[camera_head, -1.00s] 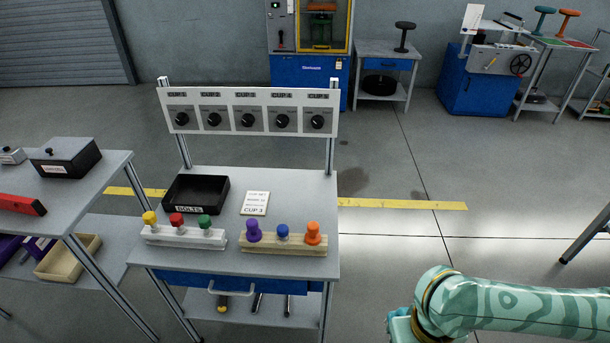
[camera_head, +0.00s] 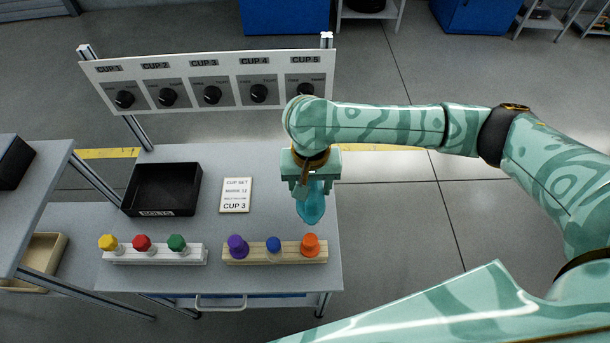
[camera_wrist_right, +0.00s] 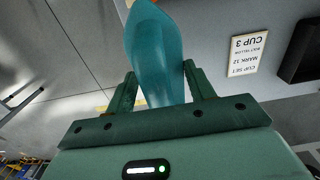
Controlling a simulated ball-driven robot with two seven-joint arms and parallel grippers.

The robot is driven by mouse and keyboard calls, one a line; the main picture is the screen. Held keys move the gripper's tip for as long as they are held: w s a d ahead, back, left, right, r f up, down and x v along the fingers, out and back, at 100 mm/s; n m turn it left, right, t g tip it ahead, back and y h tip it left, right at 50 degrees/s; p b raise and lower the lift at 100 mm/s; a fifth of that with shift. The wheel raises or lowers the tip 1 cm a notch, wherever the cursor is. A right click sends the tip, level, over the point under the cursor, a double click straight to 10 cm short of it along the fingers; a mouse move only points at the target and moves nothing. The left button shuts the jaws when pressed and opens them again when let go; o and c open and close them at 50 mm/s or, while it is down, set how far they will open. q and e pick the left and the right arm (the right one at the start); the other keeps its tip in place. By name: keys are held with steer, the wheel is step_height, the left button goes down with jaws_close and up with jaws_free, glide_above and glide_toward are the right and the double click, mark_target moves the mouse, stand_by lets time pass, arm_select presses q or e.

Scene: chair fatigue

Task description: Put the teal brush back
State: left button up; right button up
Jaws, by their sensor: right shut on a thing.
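The teal brush (camera_head: 312,208) hangs from my right gripper (camera_head: 313,184) in the head view, above the right part of the grey table (camera_head: 290,225). The gripper is shut on it. In the right wrist view the brush (camera_wrist_right: 155,50) points away between the two fingers of my right gripper (camera_wrist_right: 160,85). Below the brush in the head view stands a wooden rack (camera_head: 272,258) with purple, blue and orange knobs. To its left is a white rack (camera_head: 155,257) with yellow, red and green knobs. My left gripper is not in view.
A black bolts tray (camera_head: 165,187) and a card (camera_head: 235,195) reading CUP 3 lie on the table. A panel of several dials (camera_head: 212,85) stands along its back edge. Another table (camera_head: 30,195) stands at the left. Bare tabletop lies between the card and the racks.

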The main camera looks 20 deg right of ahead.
steer(key=w+f+b, duration=0.2)
steer(key=w, duration=0.1)
steer(key=w+d+f+b, duration=0.1)
steer(key=w+f+b, duration=0.2)
steer(key=w+d+f+b, duration=0.1)
steer(key=w+f+b, duration=0.2)
steer(key=shift+w+f, duration=0.1)
steer(key=shift+w, duration=0.3)
steer(key=shift+w+f+b, duration=0.15)
steer(key=shift+f+b, duration=0.1)
steer(key=shift+b, duration=0.3)
steer(key=f+b, duration=0.1)
steer(key=f, duration=0.1)
steer(key=f+b, duration=0.1)
steer(key=b, duration=0.1)
steer(key=shift+w+d+f, duration=0.1)
steer(key=shift+w+f, duration=0.1)
steer(key=shift+f, duration=0.15)
steer(key=shift+r, duration=0.4)
steer(key=shift+c, duration=0.3)
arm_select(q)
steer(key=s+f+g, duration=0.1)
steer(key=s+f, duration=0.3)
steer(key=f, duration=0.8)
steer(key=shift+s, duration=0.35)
arm_select(e)
steer(key=o, duration=1)
steer(key=shift+f, duration=0.15)
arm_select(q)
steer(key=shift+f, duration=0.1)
